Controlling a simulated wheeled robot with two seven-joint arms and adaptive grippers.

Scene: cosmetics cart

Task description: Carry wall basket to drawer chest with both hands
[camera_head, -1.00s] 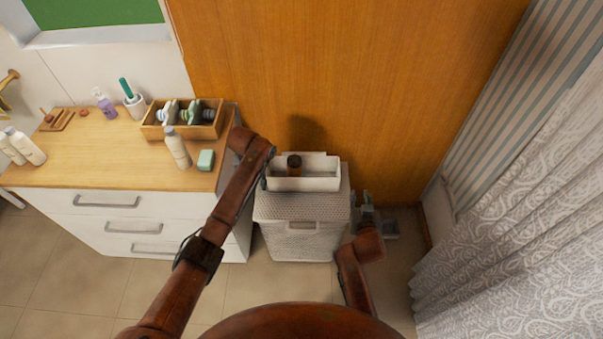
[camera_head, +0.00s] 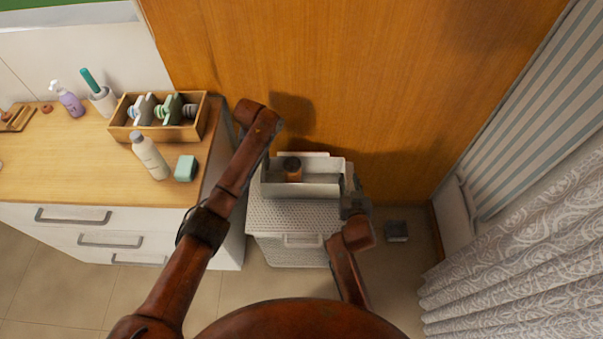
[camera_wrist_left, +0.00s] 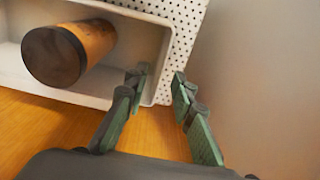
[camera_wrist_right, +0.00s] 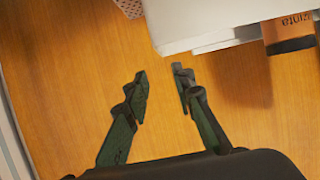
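The wall basket (camera_head: 318,191) is a white open box with a brown dark-capped bottle (camera_head: 292,172) in it. It sits over the white perforated hamper (camera_head: 285,220); whether it touches the lid is unclear. My left gripper (camera_wrist_left: 158,72) is open at the basket's left end, with the end wall apparently between its fingers. My right gripper (camera_wrist_right: 162,72) is open and empty, just beside a corner of the basket (camera_wrist_right: 195,20). In the head view both grippers are partly hidden by my arms. The drawer chest (camera_head: 75,222) stands at the left, white with a wooden top.
On the chest top are a wooden organizer (camera_head: 160,130), a white bottle (camera_head: 148,155), a green block (camera_head: 185,168) and a purple pump bottle (camera_head: 68,100). A wooden panel (camera_head: 350,70) is behind the basket. A curtain (camera_head: 530,240) hangs at the right. A small grey object (camera_head: 396,231) is on the floor.

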